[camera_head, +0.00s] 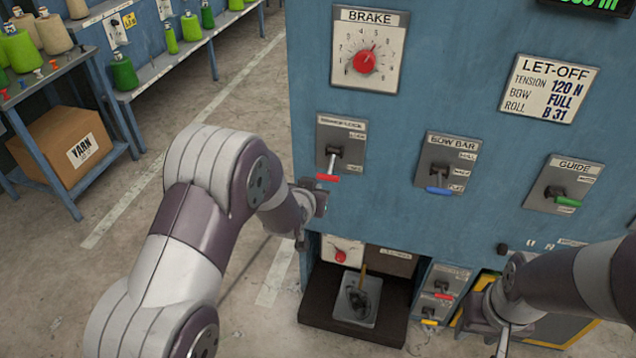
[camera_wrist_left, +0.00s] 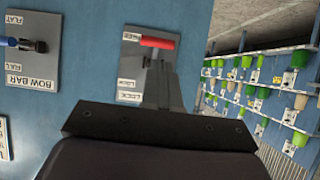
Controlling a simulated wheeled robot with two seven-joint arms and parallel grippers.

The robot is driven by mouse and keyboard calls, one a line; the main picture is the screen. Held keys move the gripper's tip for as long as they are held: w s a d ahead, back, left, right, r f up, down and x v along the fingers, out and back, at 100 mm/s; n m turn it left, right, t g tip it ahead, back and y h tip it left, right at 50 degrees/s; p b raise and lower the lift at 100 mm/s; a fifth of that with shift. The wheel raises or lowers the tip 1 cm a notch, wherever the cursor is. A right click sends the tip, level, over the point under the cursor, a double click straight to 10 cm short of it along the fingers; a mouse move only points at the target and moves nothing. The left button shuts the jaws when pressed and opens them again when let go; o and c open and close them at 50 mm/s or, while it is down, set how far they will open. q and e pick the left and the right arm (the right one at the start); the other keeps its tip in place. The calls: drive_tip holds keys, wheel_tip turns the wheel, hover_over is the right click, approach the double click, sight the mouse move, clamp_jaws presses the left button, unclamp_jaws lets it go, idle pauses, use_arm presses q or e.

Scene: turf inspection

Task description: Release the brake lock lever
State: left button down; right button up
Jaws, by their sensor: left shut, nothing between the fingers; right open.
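The brake lock lever has a red grip (camera_head: 328,178) on a grey plate (camera_head: 355,131) on the blue machine front. In the head view its shaft hangs down, with the red grip at the plate's lower edge. The red grip also shows in the left wrist view (camera_wrist_left: 158,42), where the picture is upside down. My left gripper (camera_head: 318,193) is shut and empty, close to the red grip; I cannot tell whether they touch. Its fingers (camera_wrist_left: 159,80) cover part of the plate in the wrist view. My right gripper (camera_head: 502,342) is open, low at the right.
Right of the lever are the blue bow bar lever (camera_head: 440,190) and the green guide lever (camera_head: 567,201). Above is the red brake dial (camera_head: 366,58). An open recess (camera_head: 315,290) lies below. Yarn shelves (camera_head: 60,75) stand at the left, with free floor between.

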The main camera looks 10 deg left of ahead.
use_arm(q)
drive_tip(key=s, duration=0.2)
drive_tip(key=s+r, duration=0.1)
drive_tip(key=s, duration=0.1)
drive_tip(key=shift+s+a+r, duration=0.1)
drive_tip(key=shift+s, duration=0.2)
use_arm(e)
drive_tip(key=shift+w+f, duration=0.2)
drive_tip(key=shift+w, duration=0.35)
use_arm(q)
drive_tip(key=shift+s, duration=0.1)
drive_tip(key=s+f+g+p, duration=0.25)
drive_tip(key=s+g, duration=0.45)
drive_tip(key=s, duration=0.4)
drive_tip(key=s+a+r+g+p, duration=0.1)
drive_tip(key=s+r+g+p, duration=0.2)
drive_tip(key=s+r+p, duration=0.3)
drive_tip(key=shift+s+a+r+g+p, duration=0.35)
drive_tip(key=shift+s+r, duration=1.5)
drive_tip(key=shift+r, duration=1)
use_arm(e)
wheel_tip(320, 180, up, 9)
